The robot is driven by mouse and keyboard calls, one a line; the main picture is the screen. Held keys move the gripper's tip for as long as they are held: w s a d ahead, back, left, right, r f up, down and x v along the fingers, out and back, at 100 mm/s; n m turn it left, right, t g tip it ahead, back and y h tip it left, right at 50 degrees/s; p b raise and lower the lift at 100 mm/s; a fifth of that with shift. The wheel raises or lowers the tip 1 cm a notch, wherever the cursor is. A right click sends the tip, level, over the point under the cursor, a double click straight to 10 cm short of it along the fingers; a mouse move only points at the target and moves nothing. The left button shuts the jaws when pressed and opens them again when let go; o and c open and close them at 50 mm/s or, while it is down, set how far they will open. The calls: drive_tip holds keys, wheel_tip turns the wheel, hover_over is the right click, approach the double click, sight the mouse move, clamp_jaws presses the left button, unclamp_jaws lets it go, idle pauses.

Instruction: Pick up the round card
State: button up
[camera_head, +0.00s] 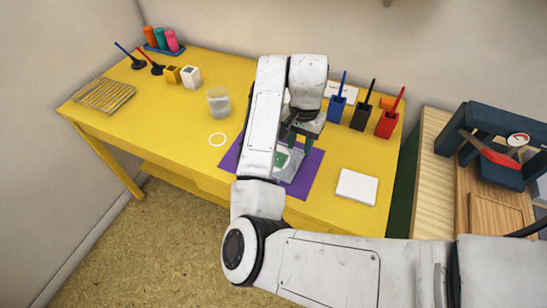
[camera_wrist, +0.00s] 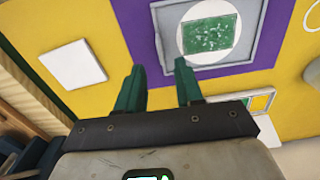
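The round card (camera_wrist: 187,46) is a white disc in the wrist view, with a speckled green rectangle (camera_wrist: 210,36) over its middle. It lies inside a square grey tray (camera_wrist: 163,35) on a purple mat (camera_wrist: 138,28). In the head view the tray (camera_head: 288,174) shows partly behind my arm, with a bit of green in it, and most of the disc is hidden. My gripper (camera_wrist: 160,72) has two green fingers, open and apart with nothing held between them. In the head view my gripper (camera_head: 297,140) is over the tray's far side. I cannot tell its exact height.
A white square block (camera_head: 357,187) lies right of the mat, and a white ring (camera_head: 217,139) left. A glass (camera_head: 218,102) stands behind the ring. Blue, black and red holders (camera_head: 386,124) stand at the back right.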

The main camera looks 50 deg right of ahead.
wheel_tip(320, 180, down, 8)
drive_tip(key=shift+d+f, duration=0.1)
idle(0.4)
drive_tip(key=shift+c, duration=0.3)
clamp_jaws()
